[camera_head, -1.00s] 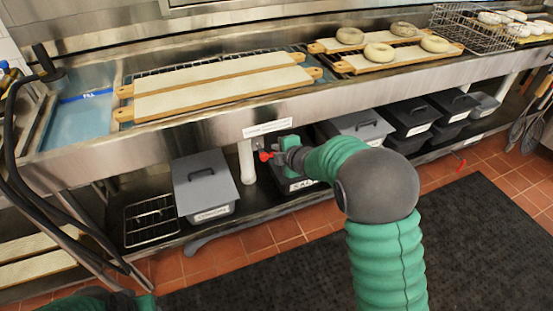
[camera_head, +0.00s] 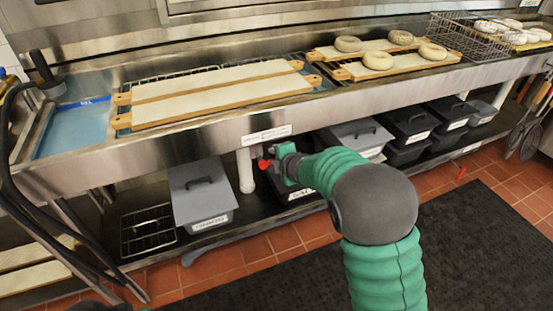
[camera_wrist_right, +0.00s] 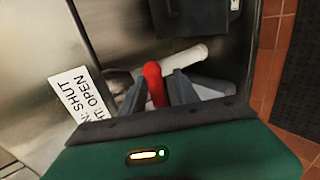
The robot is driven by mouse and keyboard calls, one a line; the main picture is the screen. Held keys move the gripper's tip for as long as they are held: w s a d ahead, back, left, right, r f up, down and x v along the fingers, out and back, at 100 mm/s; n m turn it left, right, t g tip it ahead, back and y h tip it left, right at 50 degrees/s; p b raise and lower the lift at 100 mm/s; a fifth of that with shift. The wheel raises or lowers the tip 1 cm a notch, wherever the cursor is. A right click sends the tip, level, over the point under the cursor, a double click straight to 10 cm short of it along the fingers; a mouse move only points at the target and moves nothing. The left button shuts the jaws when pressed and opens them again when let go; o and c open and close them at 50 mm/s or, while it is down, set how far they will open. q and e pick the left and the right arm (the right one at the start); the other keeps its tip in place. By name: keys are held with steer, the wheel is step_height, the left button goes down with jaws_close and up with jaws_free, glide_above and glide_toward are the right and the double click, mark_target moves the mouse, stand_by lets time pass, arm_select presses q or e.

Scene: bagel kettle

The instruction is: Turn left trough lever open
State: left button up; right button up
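The red trough lever (camera_head: 264,164) sits under the front edge of the steel trough (camera_head: 180,152), beside a white drain pipe (camera_head: 245,170). In the right wrist view the red lever (camera_wrist_right: 154,84) stands between the two grey fingers of my right gripper (camera_wrist_right: 158,88), with a small gap seen on each side. My right gripper (camera_head: 272,165) is at the lever, its fingers apart. A white label (camera_wrist_right: 80,100) reading "SHUT" and "OPEN" shows to the left of the lever.
Lidded grey bins (camera_head: 203,195) and black bins (camera_head: 408,122) stand on the lower shelf. Bagel boards (camera_head: 220,95) lie across the trough. A black hose (camera_head: 40,225) hangs at the left. A dark mat (camera_head: 470,235) covers the floor in front.

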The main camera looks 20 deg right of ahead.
steer(key=shift+d, duration=0.1)
steer(key=p+v, duration=0.4)
steer(key=v, duration=1.3)
steer(key=shift+f, duration=0.1)
steer(key=s+a+f+m+g, duration=0.2)
steer(key=s+f+m+g, duration=0.2)
steer(key=s+f+m, duration=0.4)
steer(key=s+a+f+m+g, duration=0.35)
steer(key=s+f+m, duration=0.25)
steer(key=s+m, duration=0.4)
step_height(320, 180, up, 25)
steer(key=g+p, duration=0.1)
steer(key=p, duration=2.4)
steer(key=shift+s+d+m, duration=0.25)
steer(key=shift+s+m, duration=0.05)
steer(key=shift+s, duration=0.05)
